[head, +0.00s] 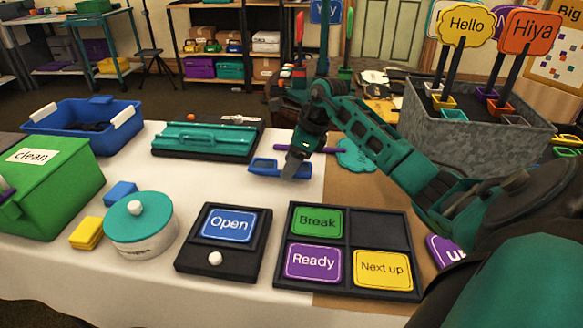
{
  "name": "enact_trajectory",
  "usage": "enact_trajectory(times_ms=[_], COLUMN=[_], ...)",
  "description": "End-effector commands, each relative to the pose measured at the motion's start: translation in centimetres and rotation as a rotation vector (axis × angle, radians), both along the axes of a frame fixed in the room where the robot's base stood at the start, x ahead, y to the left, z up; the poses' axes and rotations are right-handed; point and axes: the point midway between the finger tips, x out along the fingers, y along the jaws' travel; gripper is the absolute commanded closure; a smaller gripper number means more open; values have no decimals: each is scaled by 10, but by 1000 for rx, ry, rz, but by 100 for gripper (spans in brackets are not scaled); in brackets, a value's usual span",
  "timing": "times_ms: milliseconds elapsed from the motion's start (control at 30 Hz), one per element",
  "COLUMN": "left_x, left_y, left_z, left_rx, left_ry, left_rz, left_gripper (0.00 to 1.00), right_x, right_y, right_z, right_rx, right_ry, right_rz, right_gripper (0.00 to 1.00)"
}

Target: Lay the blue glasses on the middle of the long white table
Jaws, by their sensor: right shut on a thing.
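The blue glasses (266,167) are low on the long white table (215,180), around its middle, just in front of the teal case. My right gripper (292,168) reaches down from the right and is shut on the right part of the glasses. The glasses look to be at or very near the table surface; I cannot tell whether they touch it. The fingers hide part of the glasses. My left gripper is not in view.
A teal case (205,138) lies behind the glasses. An "Open" sign (228,225) and a sign tray (346,238) stand in front. A round teal-lidded tin (140,225) and green "clean" box (62,185) are left. A grey planter (470,125) stands right.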

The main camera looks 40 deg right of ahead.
Motion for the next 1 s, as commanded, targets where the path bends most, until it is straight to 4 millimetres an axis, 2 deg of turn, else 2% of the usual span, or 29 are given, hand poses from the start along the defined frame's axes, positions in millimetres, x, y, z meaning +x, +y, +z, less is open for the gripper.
enact_trajectory(times_ms=[33,100,400,433,600,700,1000], left_x=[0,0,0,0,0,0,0], left_y=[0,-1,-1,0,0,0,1], left_z=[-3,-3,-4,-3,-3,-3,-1], left_rx=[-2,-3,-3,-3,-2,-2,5], left_ry=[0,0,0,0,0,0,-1], left_rz=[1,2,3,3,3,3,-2], left_gripper=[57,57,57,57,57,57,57], right_x=[0,0,0,0,0,0,-1], right_y=[1,0,0,0,0,0,-2], right_z=[-10,-14,-16,-15,-14,-14,-8], right_rx=[3,0,-1,-1,-1,-1,-2], right_ry=[2,2,2,1,1,1,0], right_rz=[-1,-1,0,0,0,0,-1], right_gripper=[73,73,73,41,24,18,18])
